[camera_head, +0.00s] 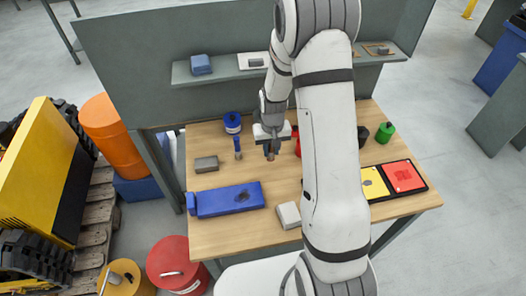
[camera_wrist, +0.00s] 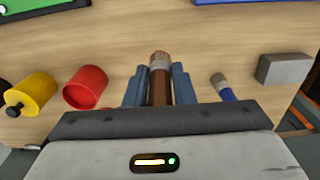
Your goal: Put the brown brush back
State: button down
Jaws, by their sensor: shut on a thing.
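My gripper (camera_head: 271,143) is over the middle of the wooden table, pointing down. In the wrist view its blue fingers (camera_wrist: 160,88) are shut on the brown brush (camera_wrist: 158,82), one on each side of the handle. The brush's pale metal band and reddish-brown tip stick out beyond the fingers. In the head view only a small lower end of the brown brush (camera_head: 271,156) shows below the gripper; I cannot tell whether it touches the table. A blue brush (camera_head: 238,150) is to the left of the gripper, and it also shows in the wrist view (camera_wrist: 223,87).
A blue can (camera_head: 232,122), a grey block (camera_head: 206,164), a blue box (camera_head: 228,199) and a pale block (camera_head: 289,215) are on the table (camera_head: 240,231). A red cup (camera_wrist: 85,88) and yellow container (camera_wrist: 32,92) are beside the gripper. A shelf (camera_head: 222,71) runs behind.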

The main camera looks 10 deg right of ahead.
jog(key=shift+w+a+f+b, duration=0.15)
jog(key=shift+w+a+b, duration=0.05)
jog(key=shift+b, duration=0.1)
jog(key=w+r+m+b, duration=0.3)
jog(key=w+b, duration=0.5)
jog(key=b, duration=0.2)
jog(key=shift+m, duration=0.3)
jog(key=shift+s+f+p, duration=0.1)
jog(key=shift+f+p, duration=0.55)
jog(key=shift+f, duration=4.1)
jog(key=c, duration=1.2)
grip_release()
jog(key=shift+c, duration=0.2)
jog(key=shift+r, duration=0.1)
notch_tip(320, 180, up, 12)
jog(key=b, duration=0.1)
jog(key=s+r+n+t, duration=0.2)
jog(key=s+r, duration=0.8)
jog(key=s, duration=0.5)
jog(key=s+n+t, duration=0.1)
jog(key=s, duration=1.4)
jog(key=shift+r+n, duration=0.15)
jog(key=shift+n, duration=0.15)
